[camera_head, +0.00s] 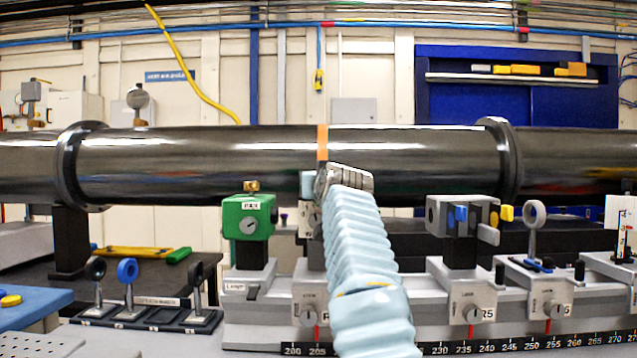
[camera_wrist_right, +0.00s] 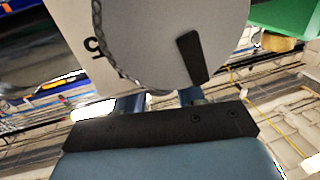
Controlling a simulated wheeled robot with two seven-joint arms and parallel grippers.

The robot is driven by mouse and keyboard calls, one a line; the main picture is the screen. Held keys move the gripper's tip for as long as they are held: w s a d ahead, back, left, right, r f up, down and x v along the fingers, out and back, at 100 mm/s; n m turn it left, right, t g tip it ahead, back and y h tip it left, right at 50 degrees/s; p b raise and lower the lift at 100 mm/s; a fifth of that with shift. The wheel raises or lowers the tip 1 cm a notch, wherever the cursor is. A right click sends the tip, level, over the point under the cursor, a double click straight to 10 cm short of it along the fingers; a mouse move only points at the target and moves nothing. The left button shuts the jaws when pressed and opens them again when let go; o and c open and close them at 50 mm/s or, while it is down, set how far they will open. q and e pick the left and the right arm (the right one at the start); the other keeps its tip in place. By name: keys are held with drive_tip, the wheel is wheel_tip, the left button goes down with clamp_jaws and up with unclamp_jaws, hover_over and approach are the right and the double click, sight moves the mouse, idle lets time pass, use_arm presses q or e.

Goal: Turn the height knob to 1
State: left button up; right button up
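A round grey knob (camera_wrist_right: 165,35) with a black pointer (camera_wrist_right: 193,57) fills the upper middle of the right wrist view. It sits on a pale panel (camera_wrist_right: 82,35) with a partly hidden dark mark beside its ridged rim. My right gripper (camera_wrist_right: 160,101) is right at the knob. Its two blue fingers stand apart, their ends hidden behind the knob's edge; contact cannot be told. In the head view my right gripper (camera_head: 318,188) is in front of a grey unit (camera_head: 309,222), which it partly covers. My left gripper is not in view.
A green box (camera_head: 247,216) with a gauge stands just left of the gripper. A dark beam pipe (camera_head: 220,160) runs behind. Carriages with lower knobs (camera_head: 470,311) sit along the scaled rail. A rack of ring-topped posts (camera_head: 128,272) stands at left.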

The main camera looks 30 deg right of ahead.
drive_tip(key=c, duration=0.3)
drive_tip(key=shift+y, duration=0.3)
drive_tip(key=shift+s+d+r+n+t+y, duration=0.15)
drive_tip(key=shift+n+t+y, duration=0.15)
drive_tip(key=shift+n+y, duration=0.25)
drive_tip(key=y, duration=0.1)
drive_tip(key=n+y+p, duration=0.1)
drive_tip(key=n+y, duration=0.1)
drive_tip(key=shift+d+n+y, duration=0.25)
drive_tip(key=shift+y, duration=0.1)
drive_tip(key=shift+n+y+p, duration=0.35)
drive_tip(key=shift+n+y, duration=0.35)
drive_tip(key=shift+y, duration=0.4)
drive_tip(key=shift+a+n+y, duration=0.15)
drive_tip(key=shift+n+y, duration=1.15)
drive_tip(key=shift+y, duration=0.7)
